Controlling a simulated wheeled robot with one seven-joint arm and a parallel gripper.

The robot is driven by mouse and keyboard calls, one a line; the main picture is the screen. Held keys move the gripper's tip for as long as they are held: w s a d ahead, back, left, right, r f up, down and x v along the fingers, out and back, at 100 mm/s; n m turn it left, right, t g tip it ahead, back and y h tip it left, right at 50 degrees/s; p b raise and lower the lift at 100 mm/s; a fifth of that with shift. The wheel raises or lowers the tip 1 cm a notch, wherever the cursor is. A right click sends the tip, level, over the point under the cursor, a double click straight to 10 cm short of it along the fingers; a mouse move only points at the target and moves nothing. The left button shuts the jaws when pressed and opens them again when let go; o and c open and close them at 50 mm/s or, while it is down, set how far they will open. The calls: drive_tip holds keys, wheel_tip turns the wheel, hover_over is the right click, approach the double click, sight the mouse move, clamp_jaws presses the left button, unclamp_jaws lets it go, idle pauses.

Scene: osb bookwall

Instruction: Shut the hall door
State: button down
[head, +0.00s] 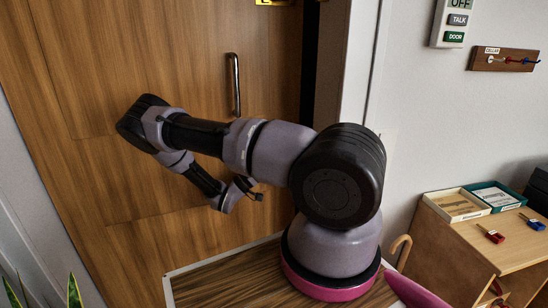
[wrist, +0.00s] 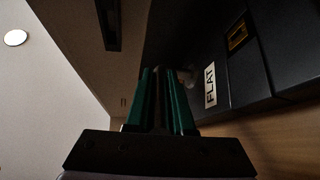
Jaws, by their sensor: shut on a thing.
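The wooden hall door (head: 90,60) fills the left of the head view. A dark strip (head: 309,60) shows between its right side and the pale frame (head: 358,70). A vertical metal bar handle (head: 236,85) is on the door, above my gripper (head: 255,194). My arm reaches across the door, and the gripper is small and dark in the head view. In the wrist view its green fingers (wrist: 160,100) are close together on something narrow that I cannot make out. A rounded grey piece (wrist: 186,76) shows beside the right finger, near a white FLAT label (wrist: 210,85).
A wooden cabinet (head: 508,258) at the right bears a tray of papers (head: 457,204), a green tray (head: 497,196) and red-and-blue items (head: 490,233). A key rack (head: 503,60) and a TALK/DOOR panel (head: 455,22) are on the wall. A plant (head: 73,292) is at lower left.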

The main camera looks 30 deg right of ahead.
drive_tip(key=s+a+m+g+y, duration=0.1)
drive_tip(key=s+a+g, duration=0.4)
drive_tip(key=s, duration=0.9)
drive_tip(key=shift+a+m, duration=0.15)
drive_tip(key=shift+m, duration=0.55)
drive_tip(key=c, duration=0.8)
unclamp_jaws()
drive_tip(key=shift+s+a, duration=0.1)
drive_tip(key=shift+w, duration=0.2)
drive_tip(key=v, duration=1)
drive_tip(key=shift+a+f, duration=0.25)
